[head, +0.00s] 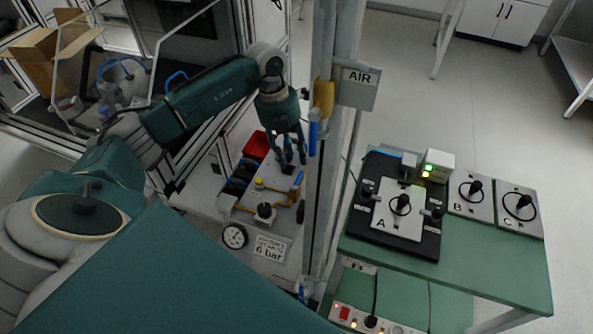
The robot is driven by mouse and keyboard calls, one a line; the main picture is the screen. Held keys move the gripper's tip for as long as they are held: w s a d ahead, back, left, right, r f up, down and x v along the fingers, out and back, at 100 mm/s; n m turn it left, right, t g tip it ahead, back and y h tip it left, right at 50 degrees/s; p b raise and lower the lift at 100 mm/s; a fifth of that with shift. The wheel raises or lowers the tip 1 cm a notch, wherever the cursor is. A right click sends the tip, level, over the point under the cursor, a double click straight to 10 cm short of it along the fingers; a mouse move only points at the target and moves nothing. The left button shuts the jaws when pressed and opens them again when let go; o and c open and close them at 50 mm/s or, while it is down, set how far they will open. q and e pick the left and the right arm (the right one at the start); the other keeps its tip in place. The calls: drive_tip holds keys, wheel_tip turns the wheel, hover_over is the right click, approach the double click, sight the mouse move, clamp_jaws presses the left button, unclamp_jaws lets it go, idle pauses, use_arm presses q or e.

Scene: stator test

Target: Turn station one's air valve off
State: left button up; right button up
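The air valve shows in the head view on a grey upright post, beside a sign (359,77) reading AIR. It has a yellow body (323,98) and a blue lever (313,138) hanging straight down along the post. My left gripper (293,162) points downward just left of the lever, apart from it in the picture. Its fingers look spread with nothing between them. The depth gap between gripper and lever is hard to judge. My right gripper is not in view.
A green table (493,257) right of the post holds panels A, B and C with black knobs, and a small box with lights (436,165).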

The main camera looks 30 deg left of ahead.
sight(298, 180)
use_arm(q)
drive_tip(key=f+b, duration=0.1)
drive_tip(key=f, duration=0.1)
drive_tip(key=f+b, duration=0.1)
drive_tip(key=f, duration=0.1)
drive_tip(key=d+f+b, duration=0.1)
drive_tip(key=f, duration=0.1)
drive_tip(key=shift+w+d+f, duration=0.1)
drive_tip(key=shift+w+f, duration=0.1)
drive_tip(key=shift+w, duration=0.05)
drive_tip(key=shift+c, duration=0.5)
drive_tip(key=shift+r, duration=0.1)
clamp_jaws()
